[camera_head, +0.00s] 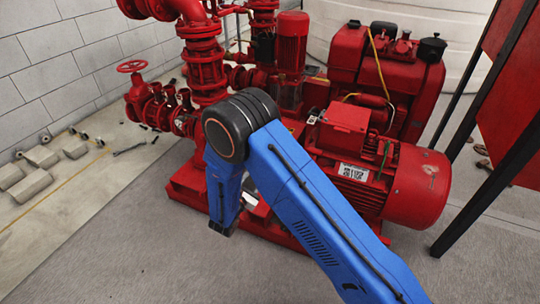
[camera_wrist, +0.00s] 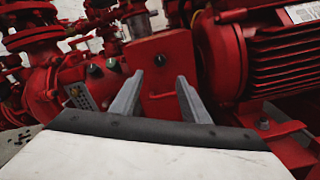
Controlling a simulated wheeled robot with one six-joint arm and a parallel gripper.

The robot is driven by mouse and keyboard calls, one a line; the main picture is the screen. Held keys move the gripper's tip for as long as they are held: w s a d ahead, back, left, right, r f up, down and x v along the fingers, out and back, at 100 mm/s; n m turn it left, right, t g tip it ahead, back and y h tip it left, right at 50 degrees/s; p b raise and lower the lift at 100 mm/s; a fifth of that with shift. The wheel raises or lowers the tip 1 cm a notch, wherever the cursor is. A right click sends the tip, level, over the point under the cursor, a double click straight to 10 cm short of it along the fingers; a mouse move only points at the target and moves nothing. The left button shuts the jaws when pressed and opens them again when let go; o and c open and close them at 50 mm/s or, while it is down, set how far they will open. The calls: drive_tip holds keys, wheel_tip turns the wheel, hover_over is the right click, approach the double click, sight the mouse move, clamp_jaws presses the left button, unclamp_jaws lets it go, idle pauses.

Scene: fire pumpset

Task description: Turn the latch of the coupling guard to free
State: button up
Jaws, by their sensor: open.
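In the wrist view a red plate-like cover (camera_wrist: 162,48), which looks like the coupling guard, stands between the pump and the motor. A small dark round fitting (camera_wrist: 160,60) sits on its face, and a small dark mark shows lower down. I cannot tell for sure which is the latch or how it is turned. My gripper (camera_wrist: 160,80) is open, with one grey finger on each side of the cover's face. Nothing is between the fingers, and contact is not visible.
The red motor (camera_head: 415,185) stands to the right of the guard, with its finned body (camera_wrist: 270,55) close by in the wrist view. Red pump pipes (camera_head: 205,65) and a valve handwheel (camera_head: 132,66) are at the left. Grey floor (camera_head: 120,250) in front is clear.

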drive_tip(key=x, duration=1.4)
drive_tip(key=shift+w+d, duration=0.1)
drive_tip(key=c, duration=1.1)
drive_tip(key=shift+o, duration=0.2)
